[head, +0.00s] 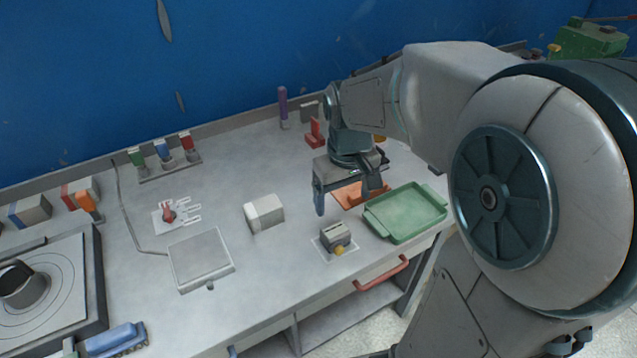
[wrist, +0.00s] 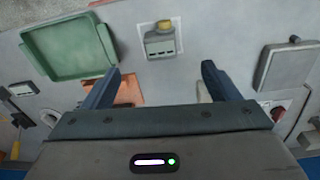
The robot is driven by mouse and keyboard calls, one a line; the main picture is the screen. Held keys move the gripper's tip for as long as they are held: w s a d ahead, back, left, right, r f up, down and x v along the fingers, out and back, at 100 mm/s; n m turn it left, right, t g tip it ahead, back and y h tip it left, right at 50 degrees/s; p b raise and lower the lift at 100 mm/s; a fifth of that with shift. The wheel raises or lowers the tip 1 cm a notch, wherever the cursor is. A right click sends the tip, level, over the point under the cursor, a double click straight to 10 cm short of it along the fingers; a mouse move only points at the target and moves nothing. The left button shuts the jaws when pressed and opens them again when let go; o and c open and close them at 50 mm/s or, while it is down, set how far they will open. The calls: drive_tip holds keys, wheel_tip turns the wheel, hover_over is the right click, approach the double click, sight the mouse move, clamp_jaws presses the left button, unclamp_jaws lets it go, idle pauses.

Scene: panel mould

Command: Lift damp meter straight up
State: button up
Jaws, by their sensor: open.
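I take the damp meter (head: 336,236) to be the small grey box with a yellow knob at its front. It stands on a white mat (head: 322,250) left of the green tray in the head view. In the wrist view the damp meter (wrist: 160,43) lies beyond my fingertips, roughly centred between them. My gripper (head: 345,197) is open and empty, above the bench and behind the meter in the head view. Its two dark fingers also show in the wrist view (wrist: 162,70), apart from the meter.
The green tray (head: 405,213) is close to the meter's right. An orange mat (head: 349,194) is under my gripper. A white block (head: 264,213) and a flat grey plate (head: 201,257) are to the left. A red drawer handle (head: 382,274) is on the bench front.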

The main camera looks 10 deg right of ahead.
drive_tip(key=w, duration=0.3)
hover_over(336, 230)
drive_tip(key=shift+n+g, duration=0.4)
wheel_tip(336, 230, down, 10)
drive_tip(key=shift+w+d+r+p, duration=0.1)
drive_tip(key=shift+w+r+p, duration=0.05)
drive_tip(key=shift+r+p, duration=0.15)
drive_tip(key=shift+s+f+p, duration=0.2)
drive_tip(key=shift+f+p, duration=0.25)
drive_tip(key=shift+f, duration=2.3)
drive_tip(key=c, duration=1.3)
